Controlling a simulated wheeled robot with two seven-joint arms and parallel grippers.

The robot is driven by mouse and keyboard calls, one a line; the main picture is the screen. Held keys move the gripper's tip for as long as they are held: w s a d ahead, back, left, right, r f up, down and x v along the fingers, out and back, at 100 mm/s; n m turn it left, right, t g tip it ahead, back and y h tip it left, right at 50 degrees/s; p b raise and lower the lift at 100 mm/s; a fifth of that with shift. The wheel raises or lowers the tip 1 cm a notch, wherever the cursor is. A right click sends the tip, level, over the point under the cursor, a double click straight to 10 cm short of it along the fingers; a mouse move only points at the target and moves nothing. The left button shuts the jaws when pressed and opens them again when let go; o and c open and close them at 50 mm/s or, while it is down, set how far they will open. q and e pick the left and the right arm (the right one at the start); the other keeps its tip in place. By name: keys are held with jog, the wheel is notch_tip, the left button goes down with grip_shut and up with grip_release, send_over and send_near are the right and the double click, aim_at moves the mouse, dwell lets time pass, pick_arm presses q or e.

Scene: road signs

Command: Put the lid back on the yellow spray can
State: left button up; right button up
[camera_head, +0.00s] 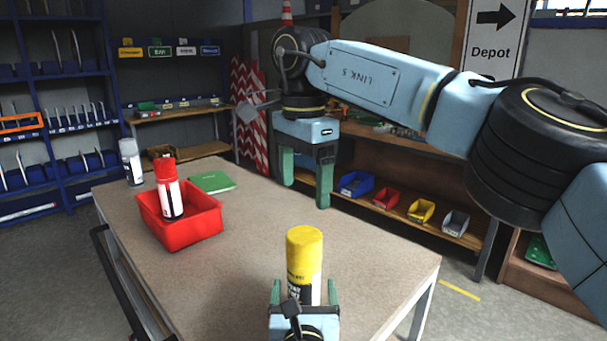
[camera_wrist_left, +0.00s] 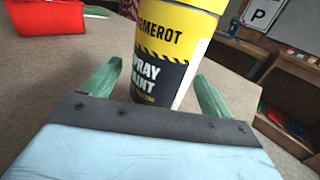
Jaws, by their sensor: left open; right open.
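The yellow spray can (camera_head: 304,255) stands upright near the front of the table. A yellow lid (camera_head: 304,237) shows on its top, looking level; I cannot tell whether it is fully pressed down. In the left wrist view the can (camera_wrist_left: 165,50) shows its yellow and black label, and the top is cut off by the picture edge. My left gripper (camera_head: 304,290) is open, with its green fingers on either side of the can's lower part. My right gripper (camera_head: 306,185) is open and empty, pointing down above the table's far right edge.
A red bin (camera_head: 190,228) holds a red-capped can (camera_head: 168,190). A green book (camera_head: 212,182) and a white-grey can (camera_head: 131,162) are farther back on the table (camera_head: 250,215). Small colored bins stand on a shelf behind. The table's middle is clear.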

pick_arm(q)
jog(key=s, duration=1.1)
jog(key=shift+p, duration=0.4)
